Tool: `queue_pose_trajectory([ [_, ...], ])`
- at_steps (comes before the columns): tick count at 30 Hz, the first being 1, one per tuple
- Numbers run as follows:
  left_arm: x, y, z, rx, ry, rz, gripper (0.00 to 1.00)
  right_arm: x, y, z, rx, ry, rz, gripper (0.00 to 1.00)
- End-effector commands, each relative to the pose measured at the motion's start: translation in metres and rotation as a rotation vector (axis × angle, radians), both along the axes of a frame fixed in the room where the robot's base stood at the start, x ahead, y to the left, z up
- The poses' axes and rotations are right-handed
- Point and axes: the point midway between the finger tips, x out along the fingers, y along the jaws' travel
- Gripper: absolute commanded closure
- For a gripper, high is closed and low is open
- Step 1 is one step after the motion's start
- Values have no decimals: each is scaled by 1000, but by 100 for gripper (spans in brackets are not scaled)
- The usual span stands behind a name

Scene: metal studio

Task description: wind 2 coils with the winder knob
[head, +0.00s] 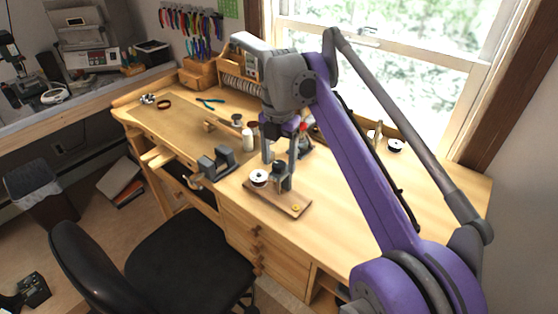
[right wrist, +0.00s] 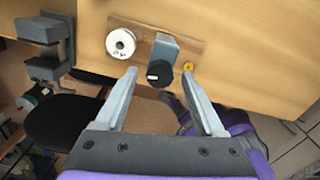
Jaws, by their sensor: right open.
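The winder stands on a small wooden board (head: 292,205) at the front edge of the workbench. It has a grey post, a black knob (right wrist: 159,74) and a white spool (head: 259,178) beside it. My right gripper (head: 278,172) is open and points down over the winder. In the right wrist view its fingertips appear on either side of the knob; contact cannot be told. My left gripper is out of view.
A grey vise (head: 216,162) is clamped at the bench edge left of the winder. A white bottle (head: 248,140) and small spools stand behind. Pliers (head: 210,103) lie farther back. A black chair (head: 185,255) stands in front. The bench right of the board is clear.

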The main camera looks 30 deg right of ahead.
Motion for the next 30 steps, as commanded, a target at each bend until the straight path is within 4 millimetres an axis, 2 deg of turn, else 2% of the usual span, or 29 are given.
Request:
queue_pose_trajectory([
  [8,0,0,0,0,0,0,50,0,0,-2,0,0,0,29],
  [11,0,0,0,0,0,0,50,0,0,-2,0,0,0,43],
  [18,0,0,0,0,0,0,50,0,0,-2,0,0,0,87],
  [21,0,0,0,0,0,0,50,0,0,-2,0,0,0,100],
  [30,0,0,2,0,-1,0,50,0,0,-1,0,0,-21,100],
])
